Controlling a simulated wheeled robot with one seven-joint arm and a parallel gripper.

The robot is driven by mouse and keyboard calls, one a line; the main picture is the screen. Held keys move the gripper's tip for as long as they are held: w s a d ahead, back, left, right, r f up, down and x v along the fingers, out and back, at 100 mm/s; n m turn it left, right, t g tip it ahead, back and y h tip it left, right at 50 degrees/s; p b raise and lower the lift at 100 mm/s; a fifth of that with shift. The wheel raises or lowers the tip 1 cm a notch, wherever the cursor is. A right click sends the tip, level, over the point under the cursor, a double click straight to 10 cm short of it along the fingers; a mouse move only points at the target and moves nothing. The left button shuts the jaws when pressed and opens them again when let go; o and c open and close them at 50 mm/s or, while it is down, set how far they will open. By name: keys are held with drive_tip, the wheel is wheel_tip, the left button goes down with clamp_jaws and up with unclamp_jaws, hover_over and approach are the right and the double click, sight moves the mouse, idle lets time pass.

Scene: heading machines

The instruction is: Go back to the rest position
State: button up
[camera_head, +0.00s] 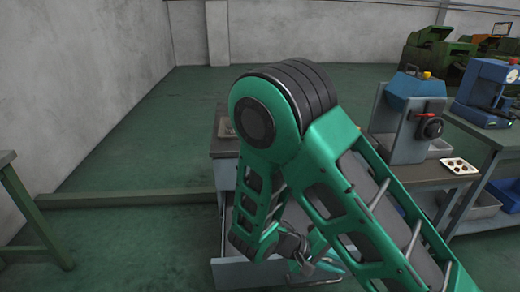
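My green arm fills the middle of the head view, bent at a large dark-capped joint. Its forearm hangs down in front of a grey bench (226,148). My gripper (312,268) is low in the picture, close to a pale drawer front or panel (240,274) under the bench. The gripper is small and partly covered by my own arm links, so whether it is open, shut or holding something does not show.
A blue-and-grey machine (408,105) stands on the bench right of my arm. A white tray with small parts (459,166) lies beside it. Another blue machine (488,92) stands further right. A green table (20,205) is at the left edge. Open floor (140,150) lies left.

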drive_tip(key=s+d+r+m+g+y, duration=0.1)
drive_tip(key=d+r+m+g+y, duration=0.2)
drive_tip(key=d+r, duration=0.4)
drive_tip(key=s+d+r+m+t+y, duration=0.1)
drive_tip(key=s+d+r+m+y, duration=0.2)
drive_tip(key=s+r, duration=0.4)
drive_tip(key=s+d+r+m+t+y, duration=0.1)
drive_tip(key=s+d+r+m+y, duration=0.1)
drive_tip(key=s+d+r+y, duration=0.3)
drive_tip(key=s+d+r, duration=0.3)
drive_tip(key=s, duration=0.1)
drive_tip(key=shift+s+m, duration=0.4)
drive_tip(key=shift+w+f, duration=0.2)
drive_tip(key=shift+w, duration=0.4)
